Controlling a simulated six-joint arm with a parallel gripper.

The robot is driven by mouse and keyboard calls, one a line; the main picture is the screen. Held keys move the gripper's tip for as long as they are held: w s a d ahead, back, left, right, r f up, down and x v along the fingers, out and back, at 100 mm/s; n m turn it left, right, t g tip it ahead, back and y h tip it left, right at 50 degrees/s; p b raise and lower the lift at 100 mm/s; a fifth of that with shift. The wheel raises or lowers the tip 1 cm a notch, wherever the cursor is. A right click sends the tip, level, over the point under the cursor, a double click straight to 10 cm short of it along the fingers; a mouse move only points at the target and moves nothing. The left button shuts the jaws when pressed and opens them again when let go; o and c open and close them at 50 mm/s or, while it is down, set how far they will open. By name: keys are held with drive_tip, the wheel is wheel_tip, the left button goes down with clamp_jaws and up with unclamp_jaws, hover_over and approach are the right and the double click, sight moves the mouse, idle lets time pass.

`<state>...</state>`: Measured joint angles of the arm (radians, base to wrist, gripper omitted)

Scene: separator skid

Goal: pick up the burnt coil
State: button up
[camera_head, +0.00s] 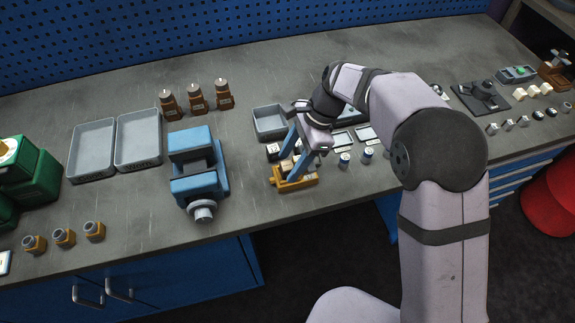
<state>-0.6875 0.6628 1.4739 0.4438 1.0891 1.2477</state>
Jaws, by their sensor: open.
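My gripper (288,166) points down over the bench, with its blue fingers apart. Its tips are just above or beside a yellow-orange holder (297,184) that has small pale and dark parts in it. I cannot tell which part is the burnt coil; no scorch marks can be made out at this size. The fingers partly hide the holder's contents, and I cannot tell whether they touch it.
A blue vise (196,168) stands left of the holder. A grey bin (270,122) is behind my gripper. Small dark cylinders (345,160) stand to its right. Brown bottles (196,97) and two grey trays (138,140) are farther left. Bench between vise and holder is clear.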

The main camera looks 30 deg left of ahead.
sight(290, 165)
drive_tip(key=shift+f, duration=0.15)
drive_tip(key=c, duration=1.2)
drive_tip(key=shift+r, duration=0.2)
wheel_tip(290, 165, up, 10)
drive_tip(key=shift+b, duration=1.05)
drive_tip(key=shift+r, duration=0.1)
drive_tip(key=shift+r+p, duration=1.75)
drive_tip(key=shift+p, duration=0.55)
